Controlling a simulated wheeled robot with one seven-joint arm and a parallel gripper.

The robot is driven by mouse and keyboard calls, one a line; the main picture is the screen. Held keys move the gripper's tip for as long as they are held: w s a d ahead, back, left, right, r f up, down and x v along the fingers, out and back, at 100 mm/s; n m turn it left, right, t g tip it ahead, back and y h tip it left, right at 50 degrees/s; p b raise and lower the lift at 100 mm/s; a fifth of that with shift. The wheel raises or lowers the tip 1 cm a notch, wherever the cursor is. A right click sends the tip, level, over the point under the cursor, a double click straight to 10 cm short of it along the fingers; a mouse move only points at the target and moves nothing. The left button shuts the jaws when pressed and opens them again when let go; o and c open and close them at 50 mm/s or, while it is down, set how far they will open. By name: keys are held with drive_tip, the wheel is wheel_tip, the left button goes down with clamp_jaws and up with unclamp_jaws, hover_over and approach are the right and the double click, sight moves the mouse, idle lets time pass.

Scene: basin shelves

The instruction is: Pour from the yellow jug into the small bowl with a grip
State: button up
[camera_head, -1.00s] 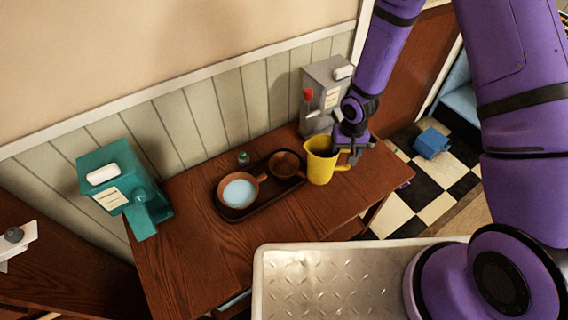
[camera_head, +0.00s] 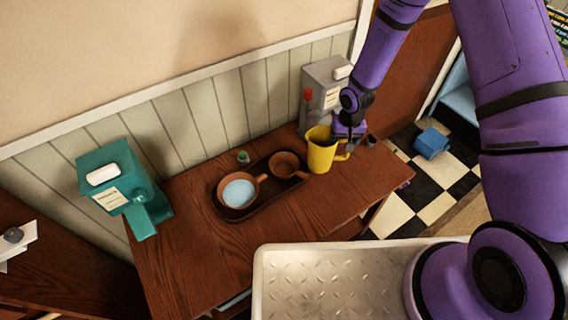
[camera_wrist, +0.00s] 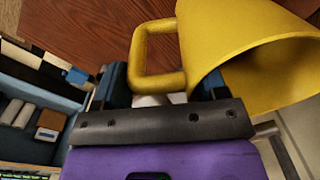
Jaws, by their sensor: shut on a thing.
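The yellow jug (camera_head: 321,156) is near the right part of the wooden table, just right of the tray, and looks about upright with its mouth up. My gripper (camera_head: 346,146) is on its right side, shut on the jug's handle. In the wrist view my gripper (camera_wrist: 163,97) has the handle of the jug (camera_wrist: 225,35) between its fingers; the fingertips are partly hidden. The small brown bowl with a grip (camera_head: 284,164) sits on the dark tray (camera_head: 262,205), left of the jug, and looks empty. A larger handled bowl (camera_head: 239,193) with pale blue contents is beside it.
A small green jar (camera_head: 243,158) stands behind the tray. A grey machine (camera_head: 325,85) stands behind the jug, and a teal machine (camera_head: 125,185) at the table's left. A small dark cup (camera_head: 371,140) is right of my gripper. The table front is clear.

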sight(313, 138)
drive_tip(key=shift+a+r, duration=0.1)
drive_tip(key=shift+a+r+h, duration=0.75)
drive_tip(key=shift+r+h, duration=0.05)
drive_tip(key=shift+h, duration=0.2)
drive_tip(key=shift+w+a+r+h, duration=0.1)
drive_tip(key=shift+a+r+h, duration=0.4)
drive_tip(key=shift+a+h, duration=0.45)
drive_tip(key=shift+a+r+h, duration=0.45)
drive_tip(key=shift+a+h, duration=0.35)
drive_tip(key=shift+h, duration=0.15)
drive_tip(key=shift+a+r+h, duration=0.15)
drive_tip(key=shift+a+h, duration=0.55)
drive_tip(key=shift+a, duration=0.1)
drive_tip(key=shift+a+f+h, duration=0.65)
drive_tip(key=shift+f+h, duration=0.2)
drive_tip(key=shift+h, duration=0.15)
drive_tip(key=shift+a+h, duration=0.3)
drive_tip(key=shift+h, duration=0.5)
drive_tip(key=shift+a+f+h, duration=0.65)
drive_tip(key=shift+a+h, duration=0.05)
drive_tip(key=shift+h, duration=0.5)
